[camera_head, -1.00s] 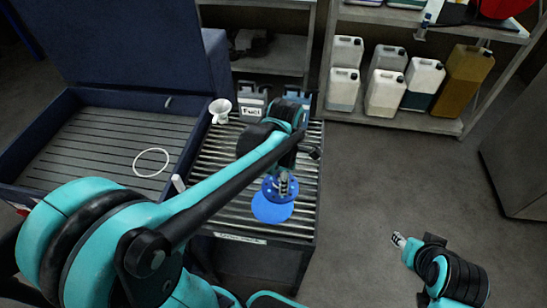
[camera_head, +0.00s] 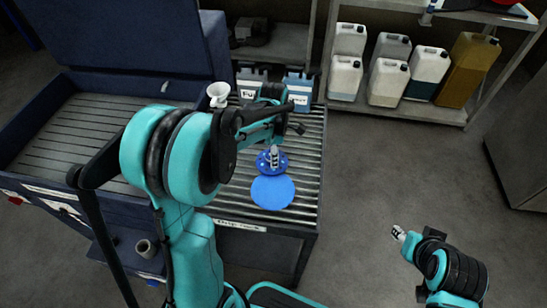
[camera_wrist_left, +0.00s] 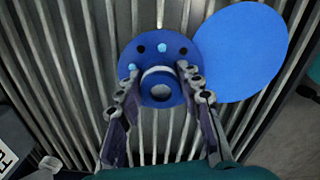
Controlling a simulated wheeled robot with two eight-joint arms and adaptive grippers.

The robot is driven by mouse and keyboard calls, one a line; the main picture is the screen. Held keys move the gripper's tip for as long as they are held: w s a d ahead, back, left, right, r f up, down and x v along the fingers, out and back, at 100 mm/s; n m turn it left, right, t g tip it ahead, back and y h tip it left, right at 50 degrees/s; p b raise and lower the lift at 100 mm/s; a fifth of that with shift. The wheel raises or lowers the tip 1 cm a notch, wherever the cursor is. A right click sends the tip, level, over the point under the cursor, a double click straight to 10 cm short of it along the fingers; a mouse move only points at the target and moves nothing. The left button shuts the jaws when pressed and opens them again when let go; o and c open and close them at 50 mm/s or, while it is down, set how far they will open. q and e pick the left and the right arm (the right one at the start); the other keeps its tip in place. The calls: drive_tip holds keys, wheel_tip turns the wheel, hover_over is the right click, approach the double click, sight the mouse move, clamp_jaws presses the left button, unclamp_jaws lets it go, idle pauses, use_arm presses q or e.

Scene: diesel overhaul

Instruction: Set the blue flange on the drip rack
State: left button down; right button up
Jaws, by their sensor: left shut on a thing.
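The blue flange (camera_head: 264,162), a round plate with bolt holes and a raised neck, is over the slatted drip rack (camera_head: 309,172). My left gripper (camera_head: 274,152) is shut on its neck. In the left wrist view, the fingers (camera_wrist_left: 162,88) stand on either side of the neck and the flange plate (camera_wrist_left: 178,50) lies beyond them, above the slats. I cannot tell whether the flange touches the slats. A flat bright-blue disc (camera_head: 272,192) lies on the rack just in front of the flange. My right gripper (camera_head: 398,233) is far off, over the floor; its jaws are too small to read.
A white funnel (camera_head: 218,93) and two labelled containers, one grey (camera_head: 251,85) and one blue (camera_head: 297,90), stand at the rack's back. An open dark-blue bin with a grooved floor (camera_head: 65,135) adjoins it at left. Shelves with several jugs (camera_head: 388,82) stand behind.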

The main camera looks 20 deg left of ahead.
use_arm(q)
drive_tip(key=shift+f, duration=0.15)
drive_tip(key=c, duration=1)
unclamp_jaws()
